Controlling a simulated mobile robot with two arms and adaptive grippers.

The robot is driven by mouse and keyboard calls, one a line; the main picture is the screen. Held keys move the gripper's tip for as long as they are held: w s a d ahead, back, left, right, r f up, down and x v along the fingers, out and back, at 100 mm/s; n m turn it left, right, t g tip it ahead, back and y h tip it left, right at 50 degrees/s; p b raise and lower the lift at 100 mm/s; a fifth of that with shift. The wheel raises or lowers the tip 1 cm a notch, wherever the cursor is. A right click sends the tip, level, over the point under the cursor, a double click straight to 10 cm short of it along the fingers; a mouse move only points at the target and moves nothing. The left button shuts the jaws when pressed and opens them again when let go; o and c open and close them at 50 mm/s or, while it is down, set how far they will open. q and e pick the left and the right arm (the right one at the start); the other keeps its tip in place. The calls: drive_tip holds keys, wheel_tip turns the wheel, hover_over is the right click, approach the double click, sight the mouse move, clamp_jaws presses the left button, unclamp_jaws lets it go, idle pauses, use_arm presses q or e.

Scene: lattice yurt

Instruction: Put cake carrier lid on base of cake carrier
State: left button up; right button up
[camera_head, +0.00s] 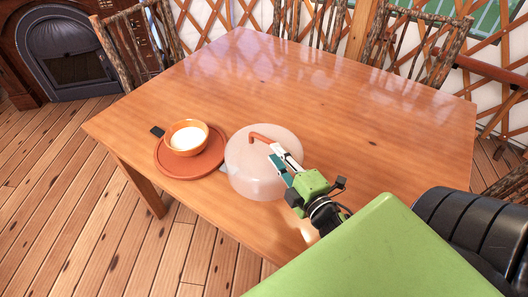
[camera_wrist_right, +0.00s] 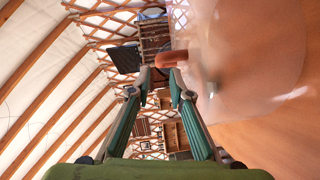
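The cake carrier lid (camera_head: 250,178) is a translucent pale dome with an orange-brown handle (camera_head: 262,137), and it stands upright on the wooden table. A round terracotta plate (camera_head: 165,165), which looks like the carrier base, lies just left of it. My right gripper (camera_head: 277,155) is over the lid's right side, its fingertips close to the handle. In the right wrist view the gripper (camera_wrist_right: 162,80) has its fingers apart, with the handle (camera_wrist_right: 171,58) just beyond the tips. I cannot tell if they touch. My left gripper is not in view.
An orange bowl (camera_head: 187,138) with white contents sits on the terracotta plate. A small dark object (camera_head: 157,131) lies at the plate's far left edge. The table (camera_head: 350,100) is clear behind and to the right. Rustic chairs (camera_head: 132,48) stand around its far sides.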

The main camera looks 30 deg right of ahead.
sight(267, 142)
drive_tip(key=shift+w+d+f+p, duration=0.15)
drive_tip(key=shift+w+p, duration=0.1)
drive_tip(key=shift+w, duration=1.35)
drive_tip(key=shift+w+d+f+p, duration=0.15)
drive_tip(key=shift+w+p, duration=0.1)
drive_tip(key=shift+w, duration=1.3)
drive_tip(key=shift+r, duration=0.1)
clamp_jaws()
